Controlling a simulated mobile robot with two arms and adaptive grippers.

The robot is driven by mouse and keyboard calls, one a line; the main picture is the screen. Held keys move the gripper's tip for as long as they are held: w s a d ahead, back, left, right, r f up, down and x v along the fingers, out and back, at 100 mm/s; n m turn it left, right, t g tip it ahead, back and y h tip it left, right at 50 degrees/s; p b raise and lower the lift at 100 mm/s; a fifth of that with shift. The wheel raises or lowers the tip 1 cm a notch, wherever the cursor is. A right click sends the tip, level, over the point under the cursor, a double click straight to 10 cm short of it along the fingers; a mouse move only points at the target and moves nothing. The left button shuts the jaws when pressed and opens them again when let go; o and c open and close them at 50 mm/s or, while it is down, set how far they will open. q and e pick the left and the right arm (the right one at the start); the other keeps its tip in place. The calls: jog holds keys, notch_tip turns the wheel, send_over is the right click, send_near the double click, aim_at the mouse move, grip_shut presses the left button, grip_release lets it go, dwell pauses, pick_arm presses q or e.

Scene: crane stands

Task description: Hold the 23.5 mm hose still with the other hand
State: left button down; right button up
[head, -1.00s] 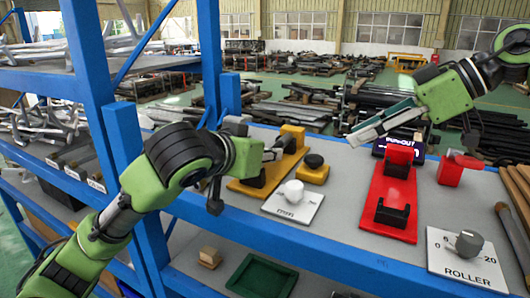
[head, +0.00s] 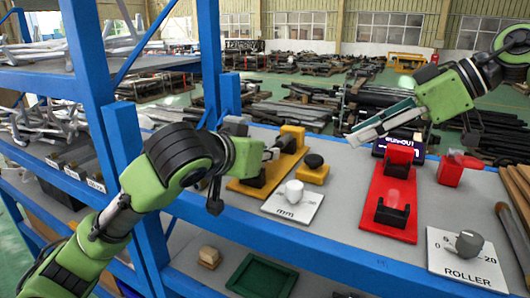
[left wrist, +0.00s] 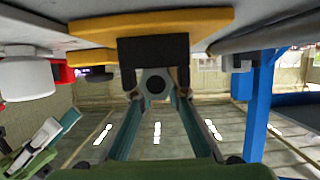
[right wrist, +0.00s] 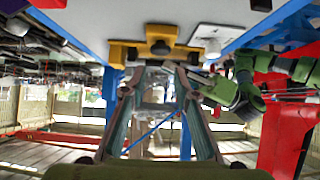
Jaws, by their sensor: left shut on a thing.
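My left gripper (head: 268,154) reaches the yellow stand (head: 245,188) on the shelf top. In the left wrist view its fingers (left wrist: 158,96) close around a grey round end with a dark hole (left wrist: 155,84), which looks like the hose, at the stand's black block (left wrist: 153,52). Most of the hose is hidden, and its size cannot be read. My right gripper (head: 380,124) hangs over the far side of the shelf, near the dark display. In the right wrist view its fingers (right wrist: 156,92) are apart with nothing between them.
A red stand (head: 376,226) with black blocks stands to the right. Two white dial plates (head: 284,212) (head: 455,271) lie near the front edge. A black-topped yellow button (head: 313,168) is beside the yellow stand. A blue shelf post (head: 128,160) rises at the left.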

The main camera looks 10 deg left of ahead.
jog(key=shift+c, duration=0.4)
jog(key=shift+r, duration=0.2)
jog(key=c, duration=0.6)
jog(key=shift+t+h, duration=0.3)
jog(key=shift+h, duration=0.1)
jog(key=r, duration=0.2)
jog(key=s+r, duration=0.1)
jog(key=r, duration=0.2)
jog(key=shift+d+r, duration=0.1)
jog(key=shift+r, duration=0.1)
grip_shut()
pick_arm(q)
jog(key=shift+s+a+r, duration=0.1)
pick_arm(e)
jog(key=shift+s+r, duration=0.1)
